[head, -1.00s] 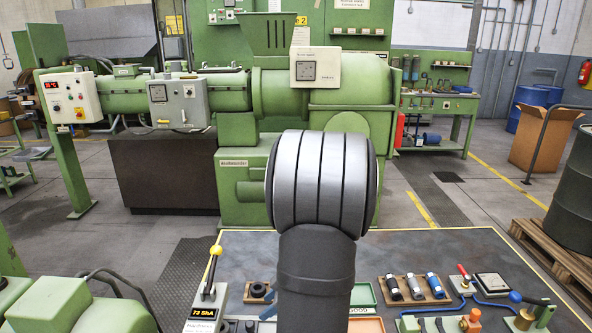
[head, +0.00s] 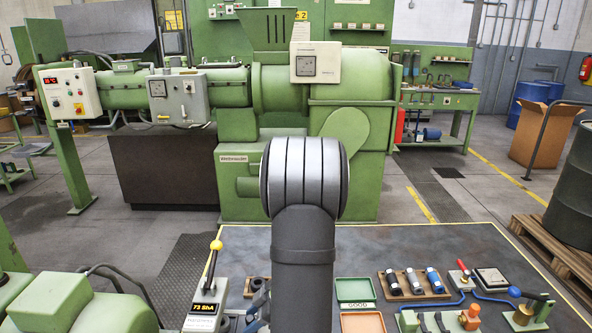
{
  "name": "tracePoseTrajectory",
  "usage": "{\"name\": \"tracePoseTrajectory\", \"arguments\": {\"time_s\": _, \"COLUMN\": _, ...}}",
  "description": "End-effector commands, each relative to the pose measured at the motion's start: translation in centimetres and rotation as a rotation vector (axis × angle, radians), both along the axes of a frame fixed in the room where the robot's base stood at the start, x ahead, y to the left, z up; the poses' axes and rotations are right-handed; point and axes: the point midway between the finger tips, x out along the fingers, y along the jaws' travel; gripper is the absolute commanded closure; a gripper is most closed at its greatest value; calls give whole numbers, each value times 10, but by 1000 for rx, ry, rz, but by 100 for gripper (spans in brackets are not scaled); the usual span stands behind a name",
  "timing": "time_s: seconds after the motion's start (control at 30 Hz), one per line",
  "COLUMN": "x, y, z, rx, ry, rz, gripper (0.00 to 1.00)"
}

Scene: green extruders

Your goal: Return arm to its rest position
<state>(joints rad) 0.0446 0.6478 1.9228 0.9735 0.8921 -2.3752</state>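My own grey arm rises from the bottom edge in the middle of the head view, with a wide banded joint at its top. My gripper does not show; it is out of view or hidden behind the arm. The arm stands in front of the dark workbench top (head: 420,246) and covers part of it. I see no object held.
The bench carries a hardness tester with a yellow-knobbed lever (head: 212,262), a green tray (head: 355,289), an orange tray (head: 363,322), a wooden rack of cylinders (head: 414,284) and a valve fixture at right. A green extruder (head: 285,92) stands behind.

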Motion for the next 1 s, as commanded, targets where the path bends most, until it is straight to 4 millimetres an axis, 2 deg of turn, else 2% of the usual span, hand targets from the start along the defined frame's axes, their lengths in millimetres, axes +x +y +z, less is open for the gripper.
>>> {"name": "tracePoseTrajectory", "arguments": {"time_s": 0.13, "x": 0, "y": 0, "z": -9, "rx": 0, "ry": 1, "rz": -1, "gripper": 56}}
{"name": "tracePoseTrajectory", "arguments": {"time_s": 0.47, "x": 0, "y": 0, "z": -11, "rx": 0, "ry": 0, "rz": -1, "gripper": 56}}
{"name": "tracePoseTrajectory", "arguments": {"time_s": 0.63, "x": 0, "y": 0, "z": -11, "rx": 0, "ry": 0, "rz": -1, "gripper": 88}}
{"name": "tracePoseTrajectory", "arguments": {"time_s": 1.0, "x": 0, "y": 0, "z": -11, "rx": 0, "ry": 0, "rz": -1, "gripper": 89}}
